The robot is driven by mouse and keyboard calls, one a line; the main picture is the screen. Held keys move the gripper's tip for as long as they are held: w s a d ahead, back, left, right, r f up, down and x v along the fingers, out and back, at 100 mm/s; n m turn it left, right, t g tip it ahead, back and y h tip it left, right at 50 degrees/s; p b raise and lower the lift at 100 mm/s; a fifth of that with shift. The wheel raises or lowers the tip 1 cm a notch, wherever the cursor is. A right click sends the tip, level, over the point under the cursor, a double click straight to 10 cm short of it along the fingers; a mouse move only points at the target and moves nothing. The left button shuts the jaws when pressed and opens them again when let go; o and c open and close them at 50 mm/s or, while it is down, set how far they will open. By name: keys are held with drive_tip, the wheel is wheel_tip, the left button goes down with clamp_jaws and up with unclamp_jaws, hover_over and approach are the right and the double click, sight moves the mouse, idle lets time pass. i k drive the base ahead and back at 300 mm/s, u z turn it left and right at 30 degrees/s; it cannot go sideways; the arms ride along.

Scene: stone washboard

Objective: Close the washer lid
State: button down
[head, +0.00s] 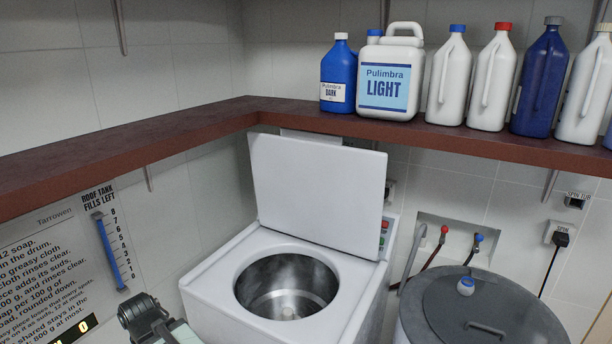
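The white washer (222,291) stands in the corner under the shelf. Its flat white lid (318,192) is up, hinged at the back and leaning slightly backward. The round metal drum (287,287) is open to view and looks empty, with a small hub at its bottom. Part of my arm shows at the bottom left, in front of the washer's left side and apart from the lid. My gripper's fingertips cannot be made out in this view.
A brown shelf (130,145) runs along both walls above the lid, holding several bottles and a white Pulimbra LIGHT jug (390,85). A grey round lidded tub (480,312) stands right of the washer. Taps (444,231) and hoses are behind it. The space above the drum is clear.

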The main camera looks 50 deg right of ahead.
sight(309, 186)
drive_tip(key=u, duration=0.15)
drive_tip(key=k, duration=1.35)
drive_tip(key=z, duration=0.75)
drive_tip(key=i, duration=0.95)
drive_tip(key=u, duration=0.1)
